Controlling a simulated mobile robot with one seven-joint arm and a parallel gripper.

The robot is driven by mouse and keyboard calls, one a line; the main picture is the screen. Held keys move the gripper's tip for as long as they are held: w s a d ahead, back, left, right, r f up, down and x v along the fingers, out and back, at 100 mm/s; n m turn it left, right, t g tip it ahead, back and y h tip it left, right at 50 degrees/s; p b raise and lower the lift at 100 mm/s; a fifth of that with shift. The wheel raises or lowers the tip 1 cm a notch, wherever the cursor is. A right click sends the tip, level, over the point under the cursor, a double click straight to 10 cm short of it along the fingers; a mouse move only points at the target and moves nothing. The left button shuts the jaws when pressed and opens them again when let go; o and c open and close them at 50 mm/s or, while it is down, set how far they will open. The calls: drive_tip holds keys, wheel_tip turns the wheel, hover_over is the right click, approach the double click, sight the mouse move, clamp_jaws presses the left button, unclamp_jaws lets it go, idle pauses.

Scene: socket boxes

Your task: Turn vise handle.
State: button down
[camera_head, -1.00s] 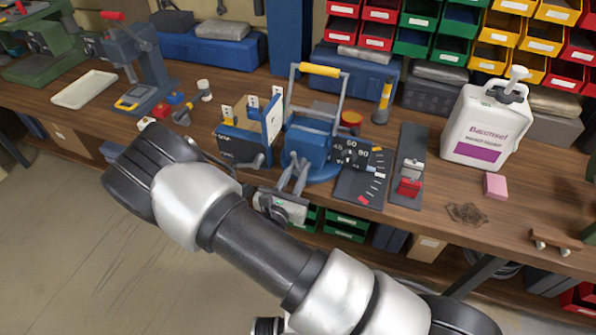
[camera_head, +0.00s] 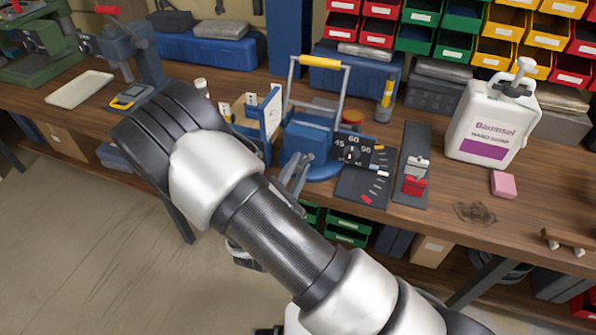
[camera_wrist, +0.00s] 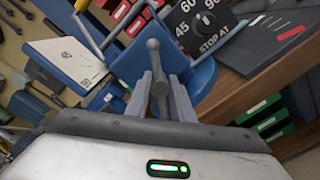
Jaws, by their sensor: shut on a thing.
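The blue vise (camera_head: 308,138) stands at the front edge of the workbench. Its grey handle bar, with a ball end, rises between my gripper fingers in the wrist view (camera_wrist: 155,52). My gripper (camera_wrist: 160,88) is shut on this handle, one finger on each side. In the head view my gripper (camera_head: 296,172) is at the vise's front, with its body mostly hidden behind my arm. A black dial plate (camera_head: 353,150) marked 45, 60 and 90 is right of the vise; the wrist view also shows the words STOP AT on it (camera_wrist: 205,22).
A blue and white panelled block (camera_head: 270,120) stands close left of the vise. A dark strip with a red clip (camera_head: 414,184), a pink block (camera_head: 503,184) and a white soap jug (camera_head: 490,125) are to the right. Green bins (camera_head: 347,228) sit under the bench.

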drive_tip(key=shift+s+f+m+b, duration=0.15)
drive_tip(key=shift+f+m+b, duration=0.1)
drive_tip(key=shift+m+b, duration=0.7)
drive_tip(key=shift+m, duration=0.55)
idle(0.5)
drive_tip(key=c, duration=1.8)
unclamp_jaws()
drive_tip(key=shift+c, duration=0.2)
drive_tip(key=shift+o, duration=1.4)
drive_tip(key=shift+r, duration=0.15)
drive_tip(key=v, duration=1.7)
drive_tip(key=shift+s+b, duration=0.2)
drive_tip(key=shift+b, duration=0.15)
drive_tip(key=shift+r, duration=0.1)
